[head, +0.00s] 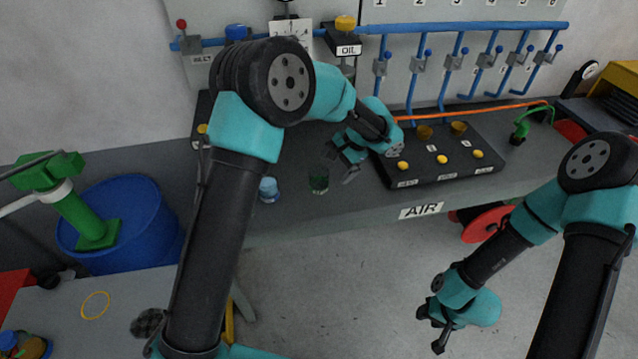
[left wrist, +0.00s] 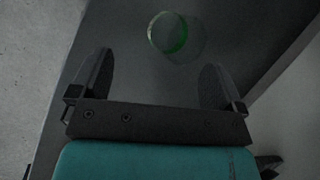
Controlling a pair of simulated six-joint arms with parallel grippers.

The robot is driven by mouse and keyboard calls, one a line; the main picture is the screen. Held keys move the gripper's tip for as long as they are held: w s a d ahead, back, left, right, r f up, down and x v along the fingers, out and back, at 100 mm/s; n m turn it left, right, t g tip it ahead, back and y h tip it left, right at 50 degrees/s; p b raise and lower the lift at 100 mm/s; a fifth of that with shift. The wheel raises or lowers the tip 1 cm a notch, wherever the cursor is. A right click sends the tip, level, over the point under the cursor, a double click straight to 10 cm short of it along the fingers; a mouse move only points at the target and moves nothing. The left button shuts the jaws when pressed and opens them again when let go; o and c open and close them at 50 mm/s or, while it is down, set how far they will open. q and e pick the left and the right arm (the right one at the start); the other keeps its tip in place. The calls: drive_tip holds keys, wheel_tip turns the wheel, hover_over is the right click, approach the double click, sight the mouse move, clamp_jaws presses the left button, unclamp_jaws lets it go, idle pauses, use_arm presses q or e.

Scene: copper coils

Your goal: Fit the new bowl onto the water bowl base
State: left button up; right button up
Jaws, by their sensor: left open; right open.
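A clear bowl with a green tint (head: 318,182) stands on the grey bench, left of my left gripper. It also shows in the left wrist view (left wrist: 168,33), beyond and between the fingertips, not touched. A light-blue clear bowl (head: 269,190) stands to its left. No label tells me which is the new bowl. My left gripper (head: 345,163) is open and empty above the bench. My right gripper (head: 430,327) is open and empty, low in front of the bench. A blue-capped unit (head: 237,33) on the wall may be the water bowl base; my left arm hides its lower part.
A black panel (head: 440,178) with yellow buttons lies right of my left gripper. An oil unit with a yellow cap (head: 345,23) and blue pipes (head: 470,28) are on the wall. A blue drum (head: 125,230) stands left. The bench front edge runs below the bowls.

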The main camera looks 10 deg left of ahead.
use_arm(q)
drive_tip(key=s+d+f+m+t+y, duration=0.1)
drive_tip(key=d+m+t+y, duration=0.3)
drive_tip(key=d+m+y, duration=0.4)
drive_tip(key=s+d+m, duration=0.1)
drive_tip(key=d+m, duration=0.2)
drive_tip(key=m, duration=0.2)
drive_tip(key=shift+f, duration=0.25)
drive_tip(key=shift+w, duration=0.1)
approach(319, 180)
drive_tip(key=w+a+f, duration=0.1)
drive_tip(key=a+f, duration=0.1)
drive_tip(key=w+a+f, duration=0.2)
drive_tip(key=shift+w+f, duration=0.1)
drive_tip(key=shift+w, duration=0.15)
drive_tip(key=shift+a, duration=0.15)
drive_tip(key=shift+x, duration=2.55)
drive_tip(key=shift+w, duration=0.1)
